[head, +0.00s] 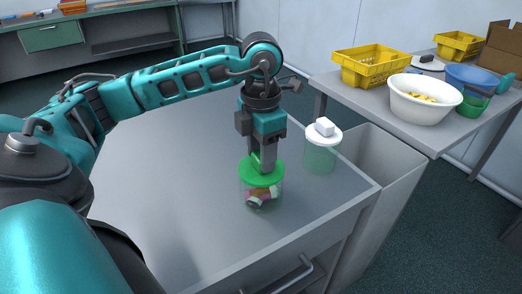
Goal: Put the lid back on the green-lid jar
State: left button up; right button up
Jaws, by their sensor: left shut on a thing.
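The green-lid jar (261,198) is a clear jar with pink and brown wrapped pieces in it, standing near the front right of the grey work surface. The round green lid (262,173) is at the jar's mouth; I cannot tell whether it is fully seated. My left gripper (262,160) points straight down from above and is shut on the green lid's knob, which the fingers mostly hide. My right gripper is not in view.
A grey bin (375,165) adjoins the surface's right side. A side table holds a white bowl (408,107), yellow crates (371,67) and a blue bowl (470,76). The surface's left is clear.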

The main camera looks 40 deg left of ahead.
pick_arm(q)
jog(key=o, duration=1.1)
jog(key=shift+o, duration=0.4)
jog(key=o, duration=0.4)
jog(key=shift+r+p, duration=2.75)
jog(key=shift+r, duration=0.8)
jog(key=shift+c, duration=0.4)
